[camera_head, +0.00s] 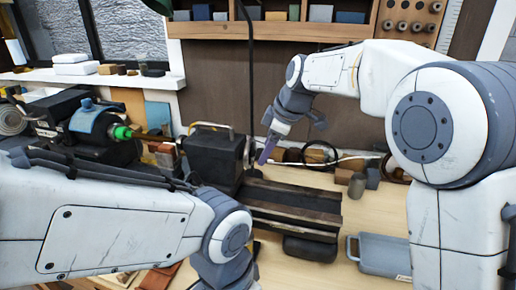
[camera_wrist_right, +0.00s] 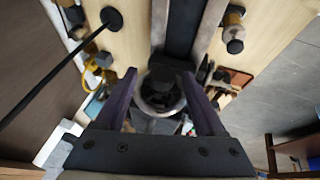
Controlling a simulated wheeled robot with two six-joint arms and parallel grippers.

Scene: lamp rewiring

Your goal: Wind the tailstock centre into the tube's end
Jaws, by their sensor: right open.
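My right gripper (camera_head: 268,150) reaches down beside a dark boxy block (camera_head: 213,155) at the left end of the dark lathe bed (camera_head: 310,198). In the right wrist view its two purple fingers (camera_wrist_right: 160,76) are spread apart. A round grey ring-like part (camera_wrist_right: 160,98) with a dark knob lies between and below them; I cannot tell whether the fingers touch it. The tailstock centre and the tube's end cannot be made out clearly. My left arm crosses the lower left, and its gripper is outside the picture.
A black machine with a green-tipped part (camera_head: 122,132) stands at the left. A thin dark pole (camera_head: 250,70) rises behind the block. A grey tray (camera_head: 382,254) and a small cylinder (camera_head: 357,186) sit on the bench to the right. Several small items line the back.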

